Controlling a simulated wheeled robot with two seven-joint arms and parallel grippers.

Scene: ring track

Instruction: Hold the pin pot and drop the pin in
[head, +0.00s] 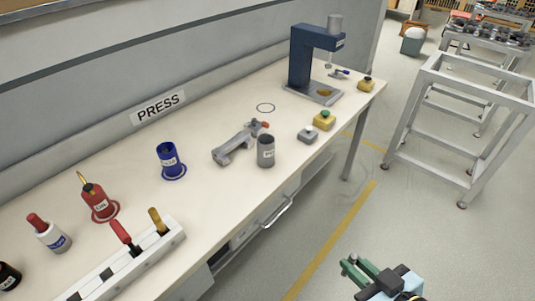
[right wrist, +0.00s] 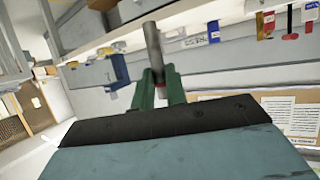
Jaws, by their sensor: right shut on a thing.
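A grey pot (head: 266,152) with a small white label, probably the pin pot, stands upright near the bench's front edge. Its label is too small to read surely. My right gripper (head: 354,264) is off the bench's front side, over the floor, well apart from the pot. In the right wrist view its green fingers (right wrist: 156,85) are shut on a grey rod-like pin (right wrist: 152,48), which sticks up beyond them. A reddish bit shows low between the fingers. My left gripper is in neither view.
A grey tool (head: 236,146) lies beside the pot. The bench also has a blue pot (head: 168,160), a red pot (head: 95,200), a white bottle (head: 48,234), a slotted rack (head: 130,258), yellow and grey button boxes (head: 324,121) and a blue press (head: 304,60). A metal frame table (head: 465,120) stands right.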

